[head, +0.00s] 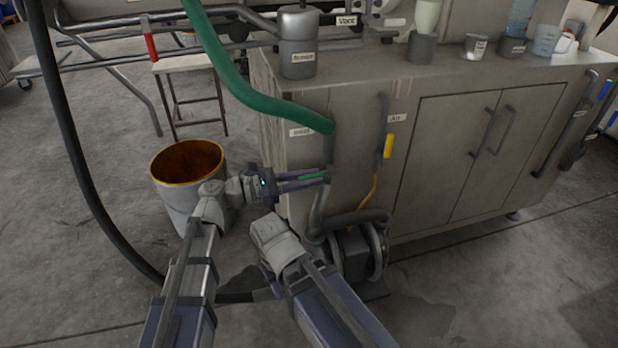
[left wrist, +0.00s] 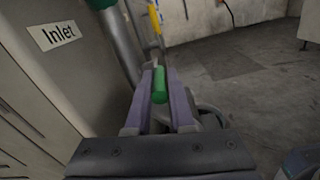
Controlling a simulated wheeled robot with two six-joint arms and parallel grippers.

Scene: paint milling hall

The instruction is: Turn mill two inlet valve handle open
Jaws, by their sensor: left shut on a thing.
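The green inlet valve handle (head: 312,177) sits on the pipe at the front left corner of the grey cabinet, below the thick green hose. My left gripper (head: 322,175) reaches it from the left, with its purple fingers shut on the handle. In the left wrist view the green handle (left wrist: 160,86) lies between the two fingers (left wrist: 160,92) and points roughly along them. The Inlet label (left wrist: 58,35) is on the cabinet panel to its left. My right arm is bent low in the head view, and its gripper does not show.
A yellow air valve handle (head: 387,146) hangs to the right. A pump (head: 352,250) stands on the floor below the pipes. An orange-lined bucket (head: 187,162) stands left of my left gripper.

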